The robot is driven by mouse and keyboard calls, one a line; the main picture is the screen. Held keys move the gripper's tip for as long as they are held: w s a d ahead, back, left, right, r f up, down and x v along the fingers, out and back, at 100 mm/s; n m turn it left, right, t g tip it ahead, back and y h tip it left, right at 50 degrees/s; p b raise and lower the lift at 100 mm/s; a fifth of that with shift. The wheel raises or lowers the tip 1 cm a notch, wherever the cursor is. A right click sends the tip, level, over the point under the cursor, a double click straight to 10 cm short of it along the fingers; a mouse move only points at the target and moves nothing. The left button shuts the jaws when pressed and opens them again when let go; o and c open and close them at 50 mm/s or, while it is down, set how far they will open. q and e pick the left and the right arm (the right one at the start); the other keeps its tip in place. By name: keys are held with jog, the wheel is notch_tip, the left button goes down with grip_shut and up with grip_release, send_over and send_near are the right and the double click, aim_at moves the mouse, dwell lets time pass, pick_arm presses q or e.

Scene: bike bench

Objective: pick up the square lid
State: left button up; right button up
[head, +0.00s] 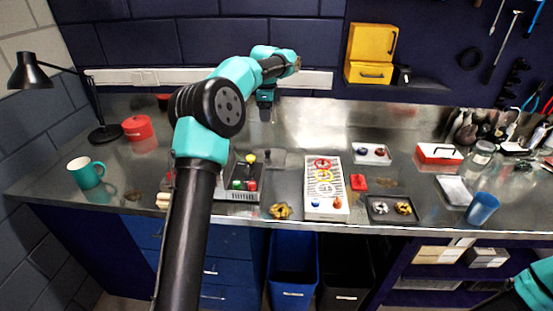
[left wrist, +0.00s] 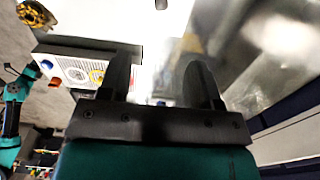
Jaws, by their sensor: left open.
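No piece is clearly recognisable as the square lid. A small red squarish piece (head: 359,182) lies right of the white board, and a flat silvery rectangular piece (head: 454,190) lies farther right. I cannot tell whether either is the lid. My left gripper (head: 265,112) points down above the back of the bench, left of the white board (head: 311,190), apart from both pieces. In the left wrist view my left gripper (left wrist: 162,85) has its fingers spread with nothing held, and part of the board shows beyond them. My right gripper is out of view; only part of that arm shows.
A black tray with rings (head: 378,215), a white tray (head: 370,159), a red box (head: 438,153) and a blue cup (head: 482,208) stand to the right. A teal mug (head: 86,172), red pot (head: 137,128) and black lamp (head: 104,133) are left. My left arm hides mid-bench.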

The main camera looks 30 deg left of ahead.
pick_arm(q)
jog(key=shift+f, duration=0.15)
send_near(268, 151)
notch_tip(268, 151, down, 5)
jog(key=shift+s+f, duration=0.1)
jog(key=shift+s, duration=0.05)
dwell(0.5)
jog(key=shift+f, duration=2.55)
grip_shut()
jog(key=shift+r, duration=0.15)
notch_tip(268, 151, up, 10)
jog(key=shift+a+f, duration=0.1)
